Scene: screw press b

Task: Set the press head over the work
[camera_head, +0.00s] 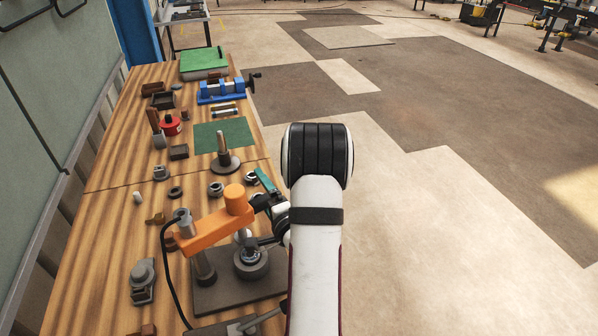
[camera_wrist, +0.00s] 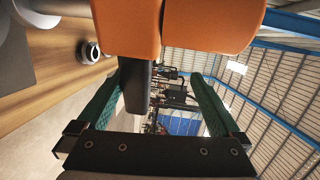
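The orange press head (camera_head: 212,228) is an arm on a grey column (camera_head: 205,268), with a raised orange cylinder at its right end. It fills the top of the wrist view (camera_wrist: 180,25). A round grey metal piece (camera_head: 252,262), seemingly the work, sits on the dark base plate (camera_head: 240,298) below the head's right end; exact alignment is unclear. My gripper (camera_head: 268,196) is at the head's right end. Its green fingers (camera_wrist: 162,75) stand apart on either side of a dark bar (camera_wrist: 137,90) below the orange head. The bar is nearer the left finger; contact is unclear.
A black cable (camera_head: 166,275) loops left of the press. A post on a round foot (camera_head: 224,158), small rings and a blue vise (camera_head: 221,92) stand farther back. A grey tool (camera_head: 143,280) lies left. Open floor lies right of the bench.

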